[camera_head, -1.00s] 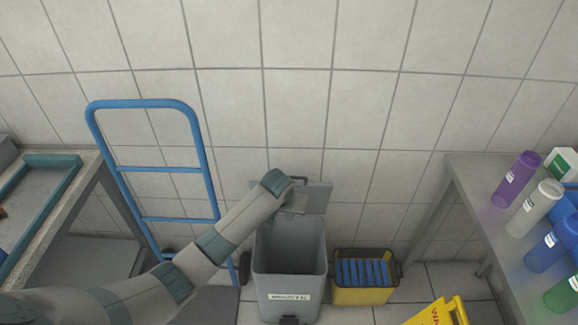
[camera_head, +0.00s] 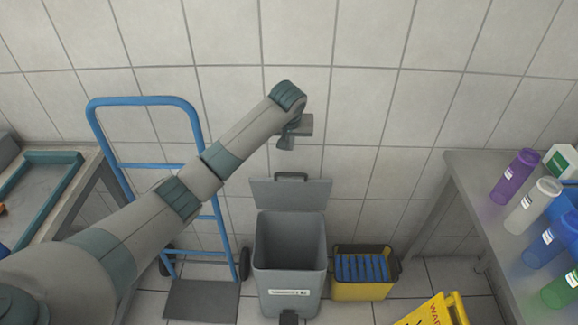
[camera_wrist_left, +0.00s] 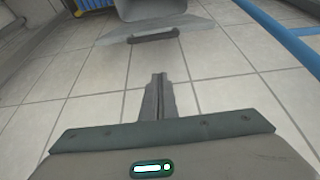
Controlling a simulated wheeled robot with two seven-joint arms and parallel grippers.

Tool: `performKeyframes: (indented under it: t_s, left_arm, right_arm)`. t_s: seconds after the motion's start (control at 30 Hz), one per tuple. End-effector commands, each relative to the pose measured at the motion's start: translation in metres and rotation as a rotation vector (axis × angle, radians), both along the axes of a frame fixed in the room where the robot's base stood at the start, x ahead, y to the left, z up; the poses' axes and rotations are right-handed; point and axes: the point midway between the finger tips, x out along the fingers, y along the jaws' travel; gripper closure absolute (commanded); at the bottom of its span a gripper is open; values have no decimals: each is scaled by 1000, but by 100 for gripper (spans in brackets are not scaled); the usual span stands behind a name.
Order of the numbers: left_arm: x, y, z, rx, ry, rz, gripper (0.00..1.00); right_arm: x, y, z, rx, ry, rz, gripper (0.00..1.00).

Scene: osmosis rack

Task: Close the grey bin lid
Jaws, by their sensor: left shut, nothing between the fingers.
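The grey bin (camera_head: 288,285) stands on the floor against the tiled wall, with its mouth open and its inside showing empty. Its lid (camera_head: 310,194) is swung up and back, upright behind the bin near the wall, with a dark handle on its top edge. My left gripper (camera_head: 286,143) hangs above the lid, apart from it, with its fingers shut and empty. In the left wrist view the shut fingers (camera_wrist_left: 158,84) point towards the lid (camera_wrist_left: 190,28) and its handle. My right gripper is in neither view.
A yellow bin with blue contents (camera_head: 362,290) stands just right of the grey bin. A blue hand truck (camera_head: 158,168) stands to the left. A table with bottles (camera_head: 500,235) is at right, and a yellow sign (camera_head: 436,312) at front right.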

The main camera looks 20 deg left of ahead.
Motion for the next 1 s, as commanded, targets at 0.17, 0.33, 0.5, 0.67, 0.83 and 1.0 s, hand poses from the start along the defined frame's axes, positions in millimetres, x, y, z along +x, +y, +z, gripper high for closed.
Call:
performKeyframes:
  t_s: [0.17,0.33,0.5,0.67,0.83,1.0]
  left_arm:
    - [3,1,-7,0,2,0,100]
    - [10,3,-23,1,3,1,100]
    - [19,6,-45,1,3,1,100]
    - [28,8,-65,1,3,1,100]
    - [35,10,-80,1,2,-1,100]
    - [39,11,-91,0,0,0,100]
  right_arm:
    - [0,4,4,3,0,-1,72]
    - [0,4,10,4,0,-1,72]
    - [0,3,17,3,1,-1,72]
    - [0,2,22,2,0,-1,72]
    - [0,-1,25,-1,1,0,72]
    - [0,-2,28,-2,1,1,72]
